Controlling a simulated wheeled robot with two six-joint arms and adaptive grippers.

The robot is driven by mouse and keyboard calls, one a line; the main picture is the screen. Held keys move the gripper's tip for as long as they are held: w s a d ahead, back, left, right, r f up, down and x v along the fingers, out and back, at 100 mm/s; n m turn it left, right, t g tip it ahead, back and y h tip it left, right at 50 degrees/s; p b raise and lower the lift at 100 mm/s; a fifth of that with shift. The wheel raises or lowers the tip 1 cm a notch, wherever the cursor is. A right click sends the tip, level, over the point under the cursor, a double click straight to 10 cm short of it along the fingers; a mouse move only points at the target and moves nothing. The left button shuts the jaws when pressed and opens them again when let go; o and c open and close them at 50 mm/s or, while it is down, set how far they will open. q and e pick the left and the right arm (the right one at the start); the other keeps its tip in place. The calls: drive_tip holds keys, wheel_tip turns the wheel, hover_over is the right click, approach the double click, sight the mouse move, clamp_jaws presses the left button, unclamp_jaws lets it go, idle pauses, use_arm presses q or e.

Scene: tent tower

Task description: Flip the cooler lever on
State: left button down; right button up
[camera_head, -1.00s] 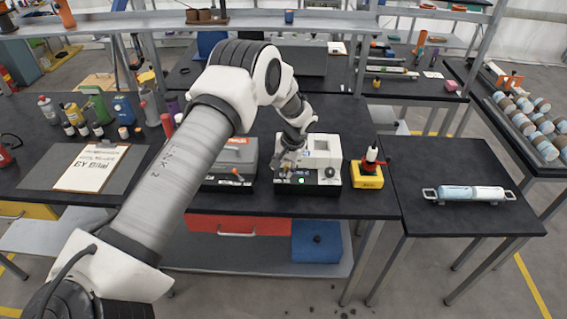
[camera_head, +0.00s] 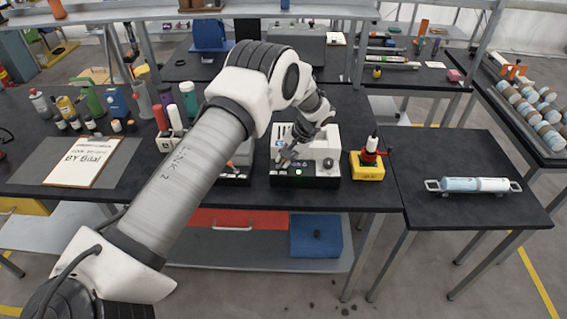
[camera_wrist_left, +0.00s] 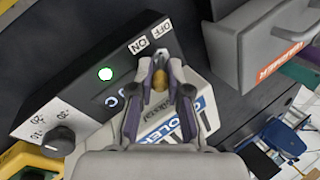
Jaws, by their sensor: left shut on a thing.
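The cooler (camera_head: 322,148) is a white-topped unit with a black front panel on the bench, just right of the middle of the head view. In the left wrist view its black panel (camera_wrist_left: 85,60) has a lit green lamp (camera_wrist_left: 105,74), ON and OFF labels and a dial. My left gripper (camera_wrist_left: 159,75) is at the panel beside these labels, shut on the lever's small orange-brown tip (camera_wrist_left: 158,83). The fingers hide most of the lever, so I cannot tell its exact angle. In the head view the left gripper (camera_head: 284,160) is at the cooler's front left. My right gripper is not in view.
A yellow box (camera_head: 367,167) with a red and black top stands close right of the cooler. A grey box (camera_wrist_left: 275,48) stands close on the other side, partly behind my arm. A side table (camera_head: 470,155) holds a white and blue cylinder (camera_head: 474,185).

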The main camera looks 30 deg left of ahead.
sight(301, 171)
use_arm(q)
drive_tip(key=shift+f, duration=0.1)
drive_tip(key=c, duration=1.3)
unclamp_jaws()
drive_tip(key=shift+c, duration=0.2)
drive_tip(key=shift+o, duration=1.1)
drive_tip(key=shift+w, duration=0.15)
drive_tip(key=v, duration=1.2)
drive_tip(key=shift+f, duration=0.1)
